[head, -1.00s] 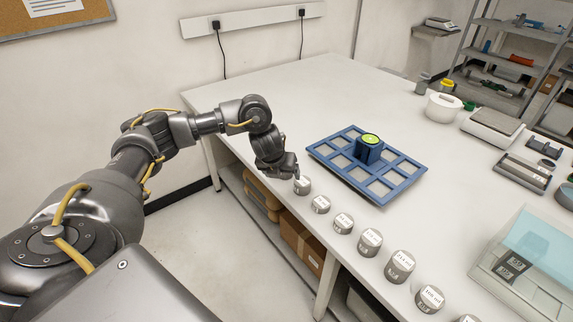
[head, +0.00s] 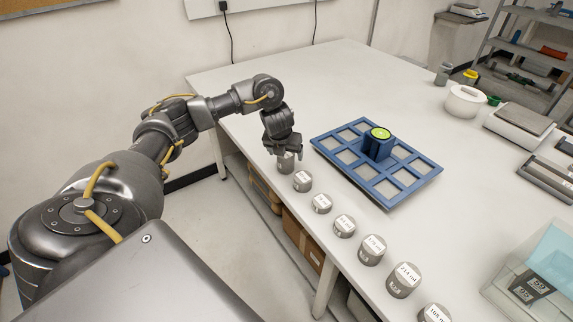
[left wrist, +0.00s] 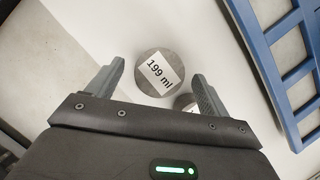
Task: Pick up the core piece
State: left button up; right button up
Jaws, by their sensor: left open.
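Several grey cylindrical core pieces with white labels stand upright in a row along the table's near edge. The farthest core piece (head: 287,165) is directly below my left gripper (head: 285,151), which partly hides its top. In the left wrist view this core piece (left wrist: 160,73) reads "199 ml" and appears between the two open fingertips of my left gripper (left wrist: 157,78). The gripper is open and empty; I cannot tell whether its tips reach down beside the core. A neighbouring core (left wrist: 185,101) is partly hidden behind a finger. My right gripper is out of view.
A blue rack (head: 418,190) with square openings lies right of the row, with a green-topped blue block (head: 378,145) on it. The neighbouring core (head: 302,181) stands close to the gripper. The white table (head: 330,85) is clear behind the rack.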

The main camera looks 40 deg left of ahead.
pick_arm(q)
jog(key=shift+s+d+f, duration=0.1)
jog(key=shift+f, duration=0.05)
jog(key=x, duration=0.4)
jog(key=shift+f+p, duration=0.3)
jog(key=shift+f, duration=0.05)
jog(key=shift+r, duration=0.1)
jog(key=c, duration=1.4)
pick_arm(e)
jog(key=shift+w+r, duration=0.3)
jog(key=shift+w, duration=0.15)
